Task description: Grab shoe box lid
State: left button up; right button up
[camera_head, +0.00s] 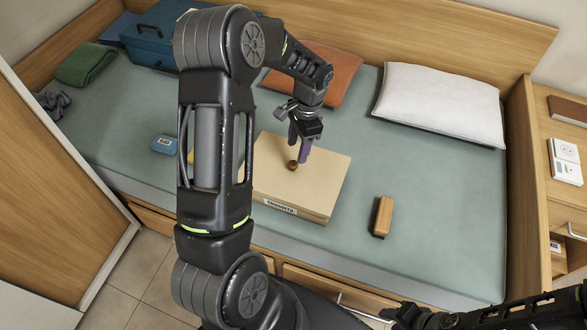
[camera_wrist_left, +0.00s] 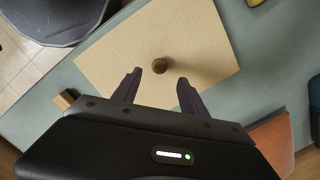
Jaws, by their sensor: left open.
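The lid (camera_wrist_left: 195,35) and knob (camera_wrist_left: 160,66) also show in the left wrist view. My left gripper (camera_head: 300,150) is open and empty above the lid, close to the knob. In the left wrist view, the knob appears just beyond the gap between its fingertips (camera_wrist_left: 159,82). My left arm hides the box's left part in the head view. Part of my right arm shows at the bottom right; its jaws are not clear.
The bed (camera_head: 430,210) has a white pillow (camera_head: 440,102), an orange cushion (camera_head: 335,75), a wooden block (camera_head: 383,216) and a blue item (camera_head: 165,144). A blue case (camera_head: 150,38) and green towel (camera_head: 86,63) lie at the back left. A bedside shelf (camera_head: 565,195) stands right.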

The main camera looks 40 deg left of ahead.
aim_at(293, 163)
pick_arm(q)
jog(key=shift+f, duration=0.25)
jog(key=shift+s+a+f, duration=0.1)
jog(key=shift+s+f, duration=0.1)
jog(key=shift+f, duration=0.65)
jog(key=shift+s+a+f, duration=0.1)
jog(key=shift+s+f, duration=0.1)
jog(key=shift+f, duration=0.65)
jog(key=shift+s+a+f, duration=0.1)
jog(key=shift+s+f, duration=0.1)
jog(key=shift+f, duration=0.65)
grip_shut()
